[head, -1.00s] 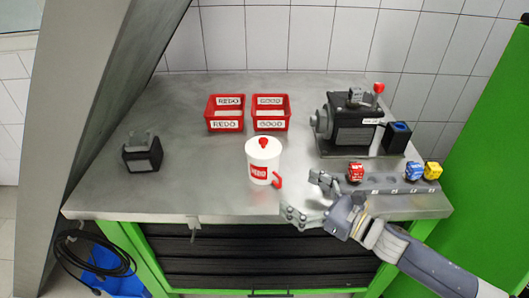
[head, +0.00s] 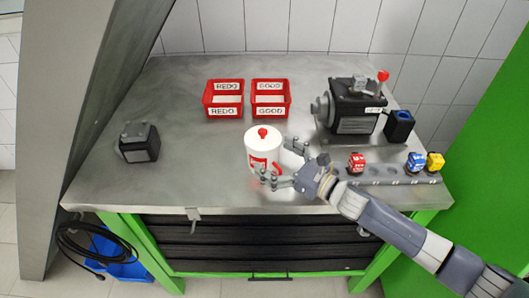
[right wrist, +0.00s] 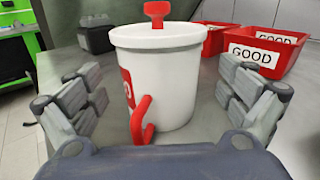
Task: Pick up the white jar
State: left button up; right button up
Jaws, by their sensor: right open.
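The white jar (head: 262,147) stands upright on the grey bench top, with a red knob on its lid, a red label and a red handle. In the right wrist view the jar (right wrist: 158,75) stands between the fingers, its red handle facing the palm. My right gripper (head: 281,163) is open, with one finger on either side of the jar's near right side. In the right wrist view the right gripper's fingers (right wrist: 160,105) show gaps to the jar on both sides. My left gripper is in neither view.
Red bins marked REDO (head: 224,99) and GOOD (head: 271,98) stand behind the jar. A black pump (head: 352,108) stands at the back right. A rail (head: 385,175) with red, blue and yellow pieces lies at the right. A dark block (head: 139,143) sits at the left.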

jog(key=shift+x, duration=1.6)
jog(key=shift+d, duration=0.1)
jog(key=c, duration=1.4)
jog(key=shift+r, duration=0.1)
jog(key=shift+r, duration=0.1)
